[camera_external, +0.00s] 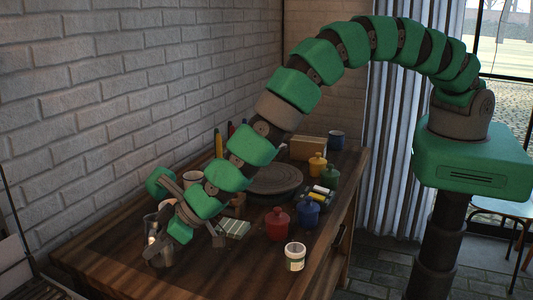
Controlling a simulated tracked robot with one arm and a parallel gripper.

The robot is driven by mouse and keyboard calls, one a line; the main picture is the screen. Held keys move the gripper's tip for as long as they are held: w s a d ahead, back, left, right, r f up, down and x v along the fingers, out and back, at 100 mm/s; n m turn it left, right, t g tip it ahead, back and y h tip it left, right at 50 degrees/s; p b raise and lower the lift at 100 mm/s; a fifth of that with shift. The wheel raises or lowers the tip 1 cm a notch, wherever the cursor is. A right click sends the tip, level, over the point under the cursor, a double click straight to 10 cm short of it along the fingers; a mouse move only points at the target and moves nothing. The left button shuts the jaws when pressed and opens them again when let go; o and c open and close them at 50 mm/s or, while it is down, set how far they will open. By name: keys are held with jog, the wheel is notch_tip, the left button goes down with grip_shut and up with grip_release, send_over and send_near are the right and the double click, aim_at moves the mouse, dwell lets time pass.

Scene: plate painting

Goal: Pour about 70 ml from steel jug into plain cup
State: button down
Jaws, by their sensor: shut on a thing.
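My gripper (164,214) is at the left front of the wooden table, low over its top, and it is shut on a shiny grey vessel that looks like the steel jug (153,243). The fingers and wrist hide part of it. I cannot tell how far it tilts, or see any liquid. A pale cup (192,178) stands just behind the gripper, partly hidden by my arm. It may be the plain cup, but I cannot be sure.
Behind and right of my gripper lie a dark round turntable (274,179), a red pot (277,224), a blue pot (306,212), a green pot (330,174), a yellow pot (317,165) and a cardboard box (308,148). A white jar (294,256) stands near the front edge. A brick wall borders the left.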

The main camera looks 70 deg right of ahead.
jog(key=shift+p, duration=1.15)
jog(key=shift+s+d+f+p, duration=0.15)
jog(key=shift+f+p, duration=0.05)
jog(key=shift+p, duration=0.95)
jog(key=shift+f, duration=0.1)
jog(key=shift+s+a+f+n+h, duration=0.15)
jog(key=shift+f+h, duration=0.15)
jog(key=shift+f, duration=0.2)
jog(key=shift+s+a+f+n+h, duration=0.15)
jog(key=shift+f+h, duration=0.15)
jog(key=shift+f, duration=0.2)
jog(key=shift+a+f+t+b, duration=0.15)
jog(key=shift+f+t+b, duration=0.25)
jog(key=shift+b, duration=0.1)
jog(key=shift+s+f+h, duration=0.1)
jog(key=shift+f+h, duration=0.05)
jog(key=shift+h, duration=0.15)
